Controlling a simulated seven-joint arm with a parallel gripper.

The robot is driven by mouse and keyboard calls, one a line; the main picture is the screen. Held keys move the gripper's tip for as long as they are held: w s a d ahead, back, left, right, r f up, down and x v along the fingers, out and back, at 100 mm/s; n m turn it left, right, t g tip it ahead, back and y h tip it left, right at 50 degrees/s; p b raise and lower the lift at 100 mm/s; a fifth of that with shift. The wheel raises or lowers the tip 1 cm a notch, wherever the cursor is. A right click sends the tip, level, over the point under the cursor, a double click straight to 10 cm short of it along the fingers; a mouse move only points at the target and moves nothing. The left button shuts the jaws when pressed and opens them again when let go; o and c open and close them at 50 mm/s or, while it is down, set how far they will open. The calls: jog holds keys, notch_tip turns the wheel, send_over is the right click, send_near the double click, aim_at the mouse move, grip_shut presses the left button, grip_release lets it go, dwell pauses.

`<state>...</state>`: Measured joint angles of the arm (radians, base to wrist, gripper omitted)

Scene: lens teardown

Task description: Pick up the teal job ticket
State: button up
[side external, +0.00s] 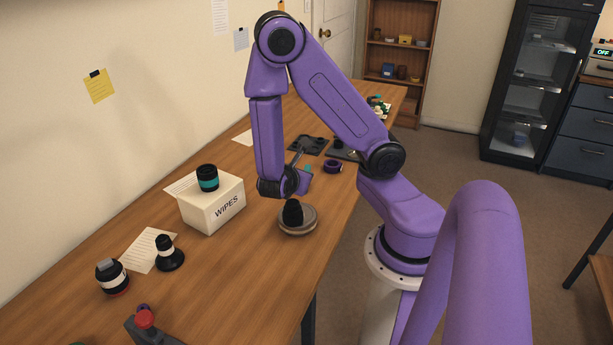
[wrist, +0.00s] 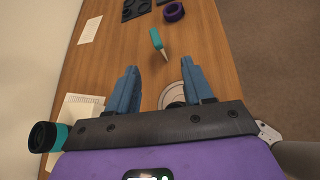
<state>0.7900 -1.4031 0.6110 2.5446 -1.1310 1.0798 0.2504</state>
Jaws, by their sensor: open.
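No teal sheet or card that I can clearly identify as the job ticket shows in either view. A small teal-handled tool with a pale pointed tip (wrist: 156,40) lies on the table, ahead of my gripper in the wrist view. A bit of teal also shows just beyond my gripper in the side view. My gripper (wrist: 161,72) is open, its blue fingers apart with nothing between them. In the side view, my gripper (side external: 301,181) hangs above the table near a round grey base (side external: 298,230) with a black piece on it.
A WIPES box (side external: 203,207) carries a black-and-teal lens (side external: 207,178). A purple ring (side external: 333,167) and dark trays (side external: 307,145) lie farther back. White papers (side external: 150,250) and black lens parts (side external: 168,255) are at front left. Bare wood (side external: 235,275) lies at the front.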

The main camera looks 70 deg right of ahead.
aim_at(307, 168)
jog(key=shift+w+d+f+n+t+h, duration=0.15)
jog(key=shift+w+d+f+n, duration=0.5)
jog(key=shift+d+f, duration=1.3)
jog(key=shift+w+d+f+n+t+h, duration=0.2)
jog(key=shift+w+d+f+n, duration=0.55)
jog(key=shift+d, duration=2.25)
jog(key=shift+w+d+f+n+t+h, duration=0.15)
jog(key=shift+w+d+f+n, duration=0.35)
jog(key=shift+d+f, duration=1.55)
jog(key=shift+r+x, duration=0.15)
jog(key=shift+x, duration=1.25)
jog(key=shift+r+x, duration=0.1)
jog(key=shift+x, duration=1.3)
jog(key=shift+w+d, duration=0.1)
jog(key=shift+w, duration=0.05)
grip_shut()
